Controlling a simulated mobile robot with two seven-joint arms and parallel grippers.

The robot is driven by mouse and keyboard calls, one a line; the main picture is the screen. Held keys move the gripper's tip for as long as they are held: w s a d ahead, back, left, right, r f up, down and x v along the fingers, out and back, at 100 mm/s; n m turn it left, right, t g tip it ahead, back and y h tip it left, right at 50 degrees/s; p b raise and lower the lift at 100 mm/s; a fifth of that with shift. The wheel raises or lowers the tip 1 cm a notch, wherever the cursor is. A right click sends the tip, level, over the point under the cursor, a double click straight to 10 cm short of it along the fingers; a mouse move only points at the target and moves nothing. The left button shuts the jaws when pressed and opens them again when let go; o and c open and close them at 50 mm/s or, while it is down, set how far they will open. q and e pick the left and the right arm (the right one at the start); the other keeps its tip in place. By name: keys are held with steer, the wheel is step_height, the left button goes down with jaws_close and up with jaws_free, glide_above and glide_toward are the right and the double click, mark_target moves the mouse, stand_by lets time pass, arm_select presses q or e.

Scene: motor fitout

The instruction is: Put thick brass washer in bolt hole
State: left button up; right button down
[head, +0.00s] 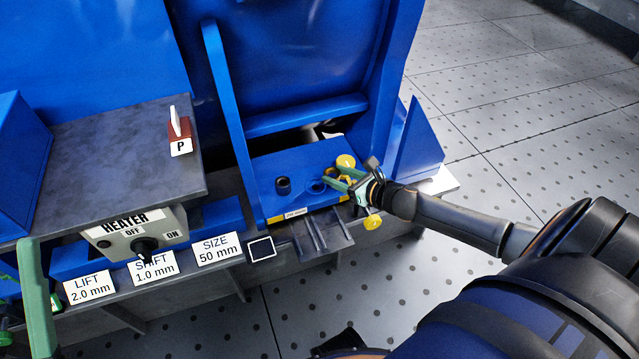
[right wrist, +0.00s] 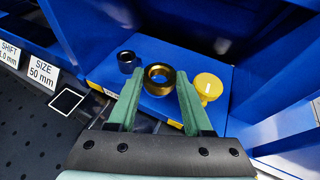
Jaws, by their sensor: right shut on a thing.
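My right gripper (head: 335,182) reaches over the blue block (head: 262,207) from the right. Its green fingers are shut on the thick brass washer (right wrist: 158,78), a gold ring that shows between the fingertips in the right wrist view. The washer appears at or just above the block's top; I cannot tell whether it touches. In the head view, a round hole (head: 316,187) shows just left of the fingertips, and the fingers partly hide the washer. A dark cylindrical piece (head: 283,186) stands left of it and also shows in the right wrist view (right wrist: 127,62).
Yellow knobs (head: 346,160) (head: 372,222) stand close to my right gripper; one shows right of the fingers (right wrist: 208,86). Blue walls rise behind and beside the block. A heater box (head: 138,232) and a grey bench (head: 110,150) are at left. Open floor lies right.

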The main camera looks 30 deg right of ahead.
steer(key=b, duration=0.4)
glide_above(320, 191)
step_height(320, 191, down, 6)
steer(key=shift+s+f, duration=0.15)
steer(key=shift+w+f+b, duration=0.15)
steer(key=shift+f+b, duration=0.45)
steer(key=shift+f, duration=0.3)
steer(key=shift+w+f+b, duration=0.1)
steer(key=shift+f+b, duration=0.5)
steer(key=shift+f, duration=0.25)
